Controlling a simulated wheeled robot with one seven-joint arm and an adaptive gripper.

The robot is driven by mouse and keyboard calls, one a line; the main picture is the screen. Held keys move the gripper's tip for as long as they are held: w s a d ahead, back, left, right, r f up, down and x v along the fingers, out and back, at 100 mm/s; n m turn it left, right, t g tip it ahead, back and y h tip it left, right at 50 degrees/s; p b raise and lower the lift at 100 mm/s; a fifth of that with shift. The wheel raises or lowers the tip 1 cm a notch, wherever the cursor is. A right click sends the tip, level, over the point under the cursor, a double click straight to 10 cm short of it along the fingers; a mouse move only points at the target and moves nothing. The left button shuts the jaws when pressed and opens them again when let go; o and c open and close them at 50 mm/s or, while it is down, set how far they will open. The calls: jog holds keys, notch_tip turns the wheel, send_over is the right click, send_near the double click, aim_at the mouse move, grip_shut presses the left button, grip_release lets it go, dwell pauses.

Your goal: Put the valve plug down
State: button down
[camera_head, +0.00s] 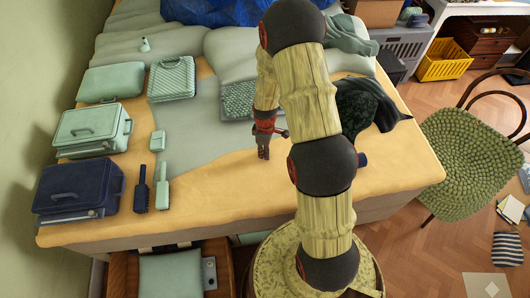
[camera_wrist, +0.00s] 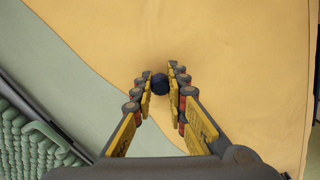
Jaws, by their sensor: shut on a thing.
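The valve plug (camera_wrist: 160,84) is a small, round, dark blue thing in the wrist view. My gripper (camera_wrist: 160,82) is shut on it, with one finger on each side at the fingertips. In the head view my gripper (camera_head: 263,153) points down over the tan cloth on the bed (camera_head: 235,178), near the edge of the grey-green cover (camera_head: 195,140). I cannot make out the plug in the head view. The wrist view shows bare tan cloth (camera_wrist: 235,50) below and around the plug. I cannot tell whether the plug touches it.
Left of my gripper lie two brushes (camera_head: 142,190) and several cases, including a dark blue one (camera_head: 80,187). A green textured case (camera_head: 238,100) lies just behind my gripper. A dark bag (camera_head: 365,105) lies at the right. The tan cloth toward the front edge is clear.

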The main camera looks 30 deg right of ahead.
jog(key=shift+f, duration=0.1)
jog(key=c, duration=1.8)
grip_release()
jog(key=shift+c, duration=0.2)
jog(key=shift+o, duration=0.4)
jog(key=s+a+r+m+t+p, duration=0.1)
jog(key=s+a+r, duration=0.15)
jog(key=r, duration=0.95)
jog(key=s+a+r+m+t+p, duration=0.1)
jog(key=a+r+m+p, duration=0.15)
jog(key=r, duration=0.85)
jog(key=s+a+r+m+t, duration=0.1)
jog(key=s+a+r, duration=0.15)
jog(key=r, duration=0.95)
jog(key=s+a+r+m+t, duration=0.1)
jog(key=s+a+r+m, duration=0.1)
jog(key=s+r, duration=0.3)
jog(key=s+a+r+m+t, duration=0.1)
jog(key=s+a+r+m, duration=0.1)
jog(key=s+a+r, duration=0.3)
jog(key=s+r, duration=0.1)
jog(key=s, duration=0.3)
jog(key=shift+s+r+t, duration=0.2)
jog(key=shift+r+t, duration=0.05)
jog(key=shift+t, duration=0.05)
